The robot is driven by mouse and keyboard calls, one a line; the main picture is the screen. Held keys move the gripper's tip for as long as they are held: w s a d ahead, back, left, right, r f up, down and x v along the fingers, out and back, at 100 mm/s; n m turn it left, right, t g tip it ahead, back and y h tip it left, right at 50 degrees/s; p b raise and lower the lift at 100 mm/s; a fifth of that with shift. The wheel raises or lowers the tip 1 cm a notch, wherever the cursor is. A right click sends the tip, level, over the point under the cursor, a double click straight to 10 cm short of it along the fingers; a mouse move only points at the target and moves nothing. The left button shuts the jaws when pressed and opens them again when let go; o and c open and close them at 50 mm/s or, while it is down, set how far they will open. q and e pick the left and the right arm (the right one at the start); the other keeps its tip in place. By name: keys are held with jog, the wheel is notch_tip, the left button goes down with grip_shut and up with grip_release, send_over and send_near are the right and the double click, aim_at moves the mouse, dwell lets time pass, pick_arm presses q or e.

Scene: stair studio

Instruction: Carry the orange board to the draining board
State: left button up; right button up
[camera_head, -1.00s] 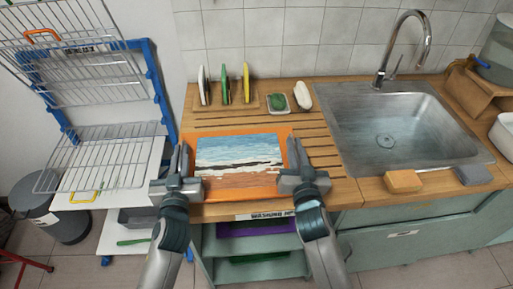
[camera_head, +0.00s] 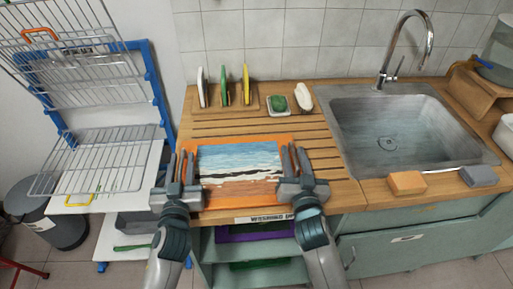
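The orange board (camera_head: 240,141) carries a painted seascape and lies flat over the front of the wooden draining board (camera_head: 215,122), its front edge near the counter's front edge. My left gripper (camera_head: 186,166) is at the board's left edge, its two fingers apart. My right gripper (camera_head: 295,162) is at the right edge, its fingers also apart. The grippers cover parts of both side edges. I cannot tell whether the fingers still touch the board.
Behind the board stand a rack of upright plates (camera_head: 224,88), a green item in a dish (camera_head: 277,104) and a white oblong item (camera_head: 303,97). The sink (camera_head: 400,130), an orange sponge (camera_head: 407,182) and a grey block (camera_head: 478,176) are to the right. A wire rack (camera_head: 100,165) is at the left.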

pick_arm(q)
jog(key=shift+s, duration=0.15)
jog(key=s, duration=1.1)
jog(key=shift+s, duration=0.35)
pick_arm(e)
jog(key=shift+d, duration=0.1)
jog(key=s, duration=1.2)
pick_arm(q)
jog(key=shift+s, duration=0.1)
pick_arm(e)
jog(key=shift+s+f, duration=0.1)
dwell(0.3)
